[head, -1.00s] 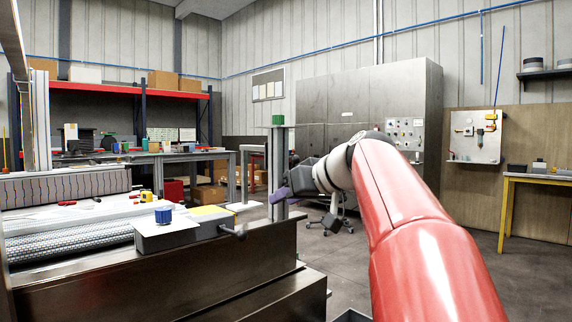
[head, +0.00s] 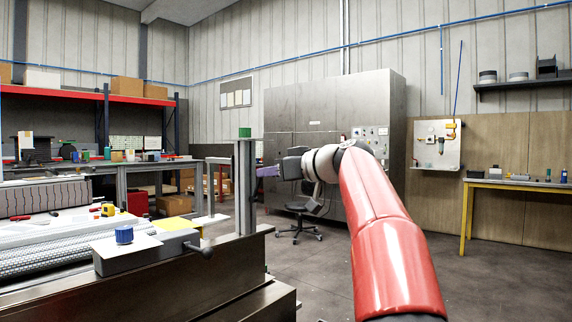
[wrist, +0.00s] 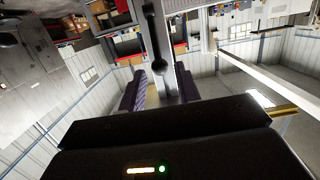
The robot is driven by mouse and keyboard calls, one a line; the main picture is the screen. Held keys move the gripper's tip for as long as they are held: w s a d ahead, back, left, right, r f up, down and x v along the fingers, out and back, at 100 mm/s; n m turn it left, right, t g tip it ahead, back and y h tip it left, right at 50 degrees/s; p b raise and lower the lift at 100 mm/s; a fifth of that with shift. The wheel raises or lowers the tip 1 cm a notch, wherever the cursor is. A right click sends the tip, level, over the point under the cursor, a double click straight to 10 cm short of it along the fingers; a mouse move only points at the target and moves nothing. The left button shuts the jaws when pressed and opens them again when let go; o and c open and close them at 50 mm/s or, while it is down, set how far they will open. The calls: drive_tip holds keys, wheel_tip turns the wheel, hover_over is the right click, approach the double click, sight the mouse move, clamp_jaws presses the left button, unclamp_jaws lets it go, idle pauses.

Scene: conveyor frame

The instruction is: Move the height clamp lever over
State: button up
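A dark lever with a round ball knob (wrist: 158,67) shows against a grey post in the wrist view, in line with the gap between my fingers. I take it for the height clamp lever. In the head view the grey upright post (head: 245,188) with a green cap stands on the machine's near corner; the lever cannot be made out on it there. My gripper (head: 266,171) is just right of the post. In the wrist view my gripper (wrist: 160,92) has its two purple-padded fingers apart with nothing held; whether the knob is between them in depth is unclear.
A second dark handle (head: 200,249) sticks out of a grey box with a blue knob (head: 124,235) on the machine's side. The conveyor frame (head: 190,280) fills the lower left. An office chair (head: 302,215) stands behind my arm. Floor to the right is open.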

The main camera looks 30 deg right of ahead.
drive_tip(key=shift+p+x, duration=0.4)
drive_tip(key=shift+x, duration=0.4)
drive_tip(key=shift+w+a, duration=0.1)
drive_tip(key=shift+w, duration=0.15)
drive_tip(key=shift+c, duration=0.4)
drive_tip(key=shift+s, duration=0.1)
drive_tip(key=c, duration=0.5)
drive_tip(key=shift+o, duration=0.2)
drive_tip(key=b, duration=0.1)
drive_tip(key=s+f+b, duration=0.1)
drive_tip(key=shift+s+d+f+b, duration=0.15)
drive_tip(key=shift+s+d+b, duration=0.2)
drive_tip(key=shift+b, duration=0.05)
drive_tip(key=shift+f, duration=0.15)
